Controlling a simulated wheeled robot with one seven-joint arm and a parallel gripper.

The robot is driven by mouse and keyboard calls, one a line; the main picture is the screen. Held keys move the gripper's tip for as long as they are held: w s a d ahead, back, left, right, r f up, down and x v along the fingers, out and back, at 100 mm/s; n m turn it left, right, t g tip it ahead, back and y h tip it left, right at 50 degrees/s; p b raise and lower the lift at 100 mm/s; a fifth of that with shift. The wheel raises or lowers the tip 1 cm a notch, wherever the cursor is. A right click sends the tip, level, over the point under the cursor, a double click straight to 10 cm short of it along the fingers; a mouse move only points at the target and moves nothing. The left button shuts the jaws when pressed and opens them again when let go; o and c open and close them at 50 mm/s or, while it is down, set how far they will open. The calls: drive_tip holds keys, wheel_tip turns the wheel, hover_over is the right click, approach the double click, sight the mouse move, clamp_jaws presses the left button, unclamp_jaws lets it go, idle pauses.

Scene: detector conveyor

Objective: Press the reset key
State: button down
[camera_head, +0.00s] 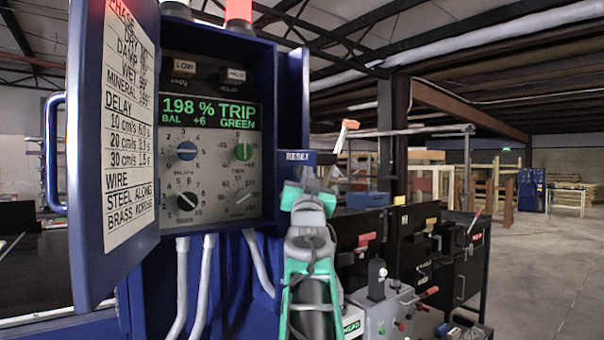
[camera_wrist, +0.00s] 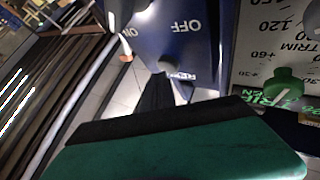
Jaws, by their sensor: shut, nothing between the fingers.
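The cabinet's RESET label (camera_head: 298,156) is a small dark blue plate with white letters at the cabinet's right side. In the wrist view, a small label that appears to be the same one (camera_wrist: 183,76) shows upside down, near the dark fingers. My gripper (camera_head: 308,182) is shut and empty, just below the label in the head view. I cannot tell whether its tips touch anything. The reset key itself is not clearly distinguishable, probably hidden by my gripper. The lit display (camera_head: 210,112) reads 198 % TRIP, BAL +6 GREEN.
The open blue cabinet door (camera_head: 88,240) stands at left with a printed chart. Several knobs, including a blue one (camera_head: 187,151) and a green one (camera_head: 243,152), sit under the display. An orange-tipped lever (camera_head: 345,133) rises right of my gripper. Open floor lies at far right.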

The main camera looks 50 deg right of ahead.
drive_tip(key=shift+w+d, duration=0.1)
drive_tip(key=shift+w, duration=0.35)
idle(0.7)
drive_tip(key=shift+s, duration=0.1)
drive_tip(key=shift+s+a+b, duration=0.2)
drive_tip(key=shift+s+b, duration=0.5)
drive_tip(key=shift+s, duration=0.1)
drive_tip(key=s+b, duration=0.1)
drive_tip(key=s, duration=0.1)
drive_tip(key=s+a+b, duration=0.1)
drive_tip(key=s+b, duration=0.1)
drive_tip(key=shift+s+a, duration=0.1)
drive_tip(key=shift+s, duration=0.3)
idle(0.6)
